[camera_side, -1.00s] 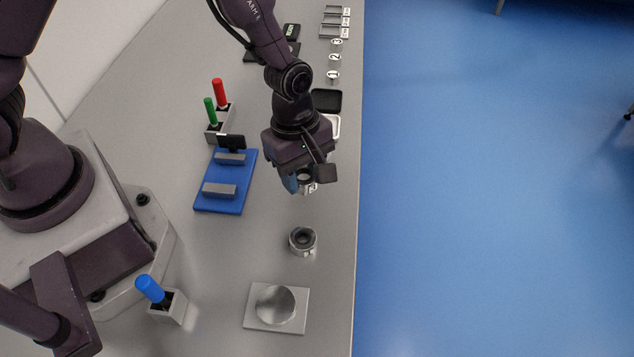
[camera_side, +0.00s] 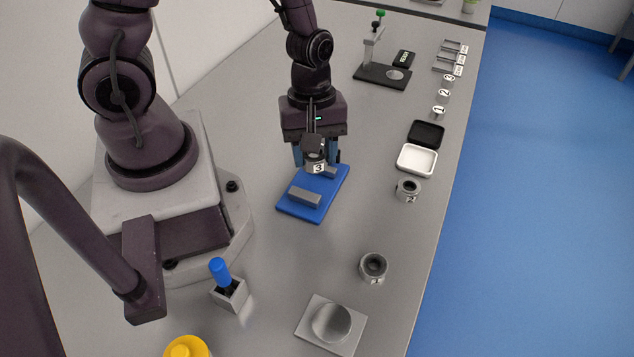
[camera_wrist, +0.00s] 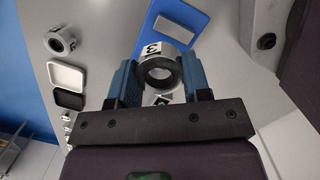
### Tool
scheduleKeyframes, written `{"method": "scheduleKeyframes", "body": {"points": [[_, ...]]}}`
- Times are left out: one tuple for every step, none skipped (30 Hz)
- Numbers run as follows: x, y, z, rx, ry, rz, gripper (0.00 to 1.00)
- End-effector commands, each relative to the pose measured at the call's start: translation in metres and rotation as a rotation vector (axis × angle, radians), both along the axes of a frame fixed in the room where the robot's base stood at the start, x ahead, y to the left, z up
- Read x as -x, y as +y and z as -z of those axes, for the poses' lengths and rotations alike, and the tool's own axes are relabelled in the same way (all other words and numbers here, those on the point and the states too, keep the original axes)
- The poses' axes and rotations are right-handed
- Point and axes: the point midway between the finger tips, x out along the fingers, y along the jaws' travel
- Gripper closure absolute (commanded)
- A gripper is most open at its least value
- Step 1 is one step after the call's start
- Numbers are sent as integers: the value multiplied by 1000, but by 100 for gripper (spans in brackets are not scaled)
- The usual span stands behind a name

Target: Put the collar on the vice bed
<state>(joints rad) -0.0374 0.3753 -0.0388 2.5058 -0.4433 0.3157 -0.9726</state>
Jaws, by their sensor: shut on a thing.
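My gripper (camera_side: 316,160) is shut on a grey ring-shaped collar marked 3 (camera_side: 317,168). The collar also shows in the wrist view (camera_wrist: 158,71), gripped between the two blue fingers with its dark bore facing the camera. The vice bed, a blue plate (camera_side: 297,211) with two grey jaw blocks, lies below. The near jaw (camera_side: 305,197) is clear to see; the far jaw is partly behind the collar. The blue plate shows beyond the collar in the wrist view (camera_wrist: 150,35). The collar appears to be above the plate; I cannot tell the gap.
Collar 1 (camera_side: 373,267) and collar 2 (camera_side: 408,190) stand at right. A white tray (camera_side: 417,160) and a black tray (camera_side: 427,133) lie farther back. A plate with a round disc (camera_side: 331,323) and a blue-handled tool in a holder (camera_side: 228,288) are in front.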

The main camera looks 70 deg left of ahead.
Motion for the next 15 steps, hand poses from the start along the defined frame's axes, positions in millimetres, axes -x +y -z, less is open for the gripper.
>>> {"method": "scheduleKeyframes", "body": {"points": [[-2, 9, 4, 0, 4, 62, 90], [-3, 13, 5, -1, 3, 113, 90], [-4, 19, 7, 0, 2, 177, 90], [-5, 22, 8, 0, 2, 228, 90], [-6, 24, 9, 0, 1, 278, 90], [-7, 27, 10, 0, 2, 342, 90], [-8, 27, 10, -1, 1, 389, 90], [-8, 28, 10, 0, 1, 431, 90], [-9, 28, 10, -1, 0, 487, 90], [-10, 28, 9, -1, -1, 521, 90], [-10, 28, 9, -1, -1, 548, 90], [-9, 28, 11, 0, 0, 575, 90], [-9, 28, 12, 1, 2, 592, 90], [-9, 29, 15, 2, 3, 602, 90], [-8, 29, 21, 2, 5, 612, 90]]}}
